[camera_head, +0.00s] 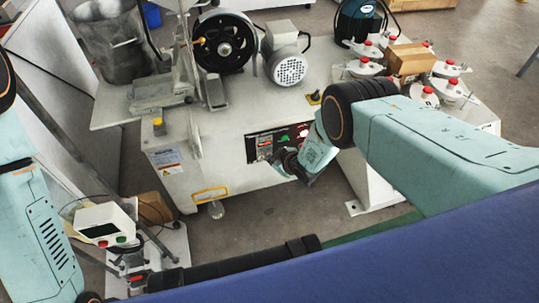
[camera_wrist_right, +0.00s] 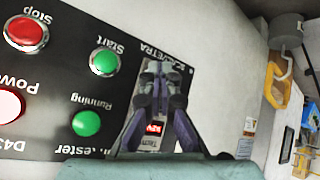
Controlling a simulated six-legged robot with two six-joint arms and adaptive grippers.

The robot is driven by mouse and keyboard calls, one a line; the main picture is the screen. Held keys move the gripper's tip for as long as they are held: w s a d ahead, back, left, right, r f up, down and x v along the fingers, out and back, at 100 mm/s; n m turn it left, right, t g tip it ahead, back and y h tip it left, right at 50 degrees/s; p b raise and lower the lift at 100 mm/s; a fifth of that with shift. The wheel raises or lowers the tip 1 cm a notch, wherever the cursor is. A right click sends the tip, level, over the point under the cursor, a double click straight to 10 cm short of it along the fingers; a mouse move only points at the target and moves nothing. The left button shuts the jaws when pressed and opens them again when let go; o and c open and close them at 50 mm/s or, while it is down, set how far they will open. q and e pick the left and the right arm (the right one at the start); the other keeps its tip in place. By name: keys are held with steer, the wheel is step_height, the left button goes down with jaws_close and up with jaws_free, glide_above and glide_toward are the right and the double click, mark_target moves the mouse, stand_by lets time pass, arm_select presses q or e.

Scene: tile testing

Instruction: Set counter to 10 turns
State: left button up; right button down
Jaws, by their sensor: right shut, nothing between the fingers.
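The black control panel (camera_head: 262,141) is on the front of the white machine, with the counter on it. In the right wrist view the panel (camera_wrist_right: 120,20) appears upside down, and the counter (camera_wrist_right: 155,129) shows as a small display with red digits, partly hidden behind my fingers. My right gripper (camera_head: 284,157) is in front of the panel's lower edge; in the wrist view its fingertips (camera_wrist_right: 162,78) are together and empty, over the panel. I cannot tell whether they touch it. My left arm shows at the left edge, but its gripper is out of view.
Also on the panel are a red Stop button (camera_wrist_right: 26,31), a green Start button (camera_wrist_right: 104,62), a green Running light (camera_wrist_right: 86,123) and a Power light (camera_wrist_right: 10,104). A motor (camera_head: 287,62) and a cardboard box (camera_head: 410,60) stand on the machine top.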

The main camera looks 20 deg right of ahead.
steer(key=shift+s, duration=0.15)
steer(key=shift+s+p, duration=0.6)
steer(key=shift+s, duration=0.05)
steer(key=s+p, duration=0.3)
steer(key=s, duration=0.2)
steer(key=shift+d, duration=0.1)
stand_by(0.3)
stand_by(0.8)
